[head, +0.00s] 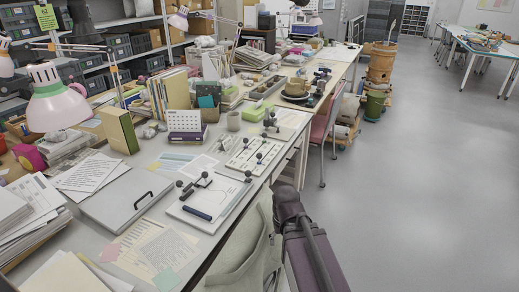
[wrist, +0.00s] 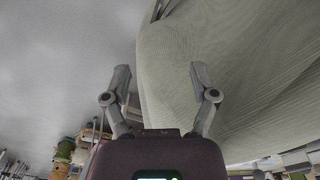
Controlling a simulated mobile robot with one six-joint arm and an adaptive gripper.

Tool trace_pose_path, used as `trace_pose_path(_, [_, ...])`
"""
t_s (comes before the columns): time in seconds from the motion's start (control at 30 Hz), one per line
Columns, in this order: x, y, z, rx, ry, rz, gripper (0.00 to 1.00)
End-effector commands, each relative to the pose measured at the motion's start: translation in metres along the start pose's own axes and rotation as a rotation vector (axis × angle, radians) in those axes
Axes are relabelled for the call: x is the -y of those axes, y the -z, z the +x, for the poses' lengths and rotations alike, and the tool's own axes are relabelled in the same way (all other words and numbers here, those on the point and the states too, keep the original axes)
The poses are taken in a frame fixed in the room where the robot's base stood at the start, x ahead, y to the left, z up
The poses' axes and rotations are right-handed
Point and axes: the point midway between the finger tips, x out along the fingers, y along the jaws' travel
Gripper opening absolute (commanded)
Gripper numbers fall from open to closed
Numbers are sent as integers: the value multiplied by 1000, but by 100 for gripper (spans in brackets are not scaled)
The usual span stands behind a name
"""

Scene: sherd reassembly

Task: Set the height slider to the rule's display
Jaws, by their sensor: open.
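Three white panels with black knobs lie along the right side of the desk in the head view: a near panel (head: 222,199), a middle panel (head: 243,160) and a far panel (head: 285,132). I cannot tell which knob is the height slider, and no rule's display can be made out. My gripper (wrist: 160,72) is open and empty in the wrist view, its two fingers spread wide in front of a pale grey-green surface. In the head view my dark arm is low beside the desk's right edge, and its fingers cannot be made out.
A pale grey-green draped seat (head: 245,252) stands between the desk and my arm. A grey flat case (head: 127,197), papers, a pink lamp (head: 58,105) and books crowd the desk's left. The floor (head: 430,180) to the right is clear.

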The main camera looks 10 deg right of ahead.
Motion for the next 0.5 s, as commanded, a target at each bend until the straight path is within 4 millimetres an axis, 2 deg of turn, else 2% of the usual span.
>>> trace_pose_path(0.03, [0,2,-22,-3,0,0,75])
trace_pose_path(0.27, [0,12,-67,-19,0,8,75])
trace_pose_path(0.5, [0,33,-109,-36,3,40,75])
